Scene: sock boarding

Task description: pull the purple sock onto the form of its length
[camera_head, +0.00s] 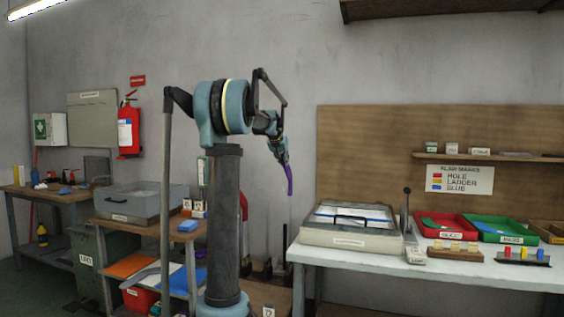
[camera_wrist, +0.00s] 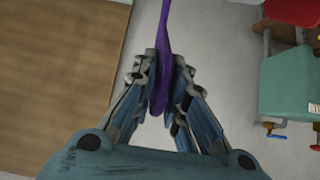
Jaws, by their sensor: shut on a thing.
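The purple sock (camera_head: 289,179) hangs down from my gripper (camera_head: 281,154) in the head view, in the air in front of the grey wall. In the wrist view the sock (camera_wrist: 166,30) runs up out of the picture from between the fingers of my gripper (camera_wrist: 163,85), which are shut on it. The sock's far end is outside the wrist view. Below the sock, in the head view, dark upright shapes (camera_head: 262,268) stand low behind my arm; I cannot tell whether these are forms, nor their lengths.
A shelf cart (camera_head: 140,226) with a grey bin (camera_head: 143,201) stands left of my arm. The air around the sock is clear.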

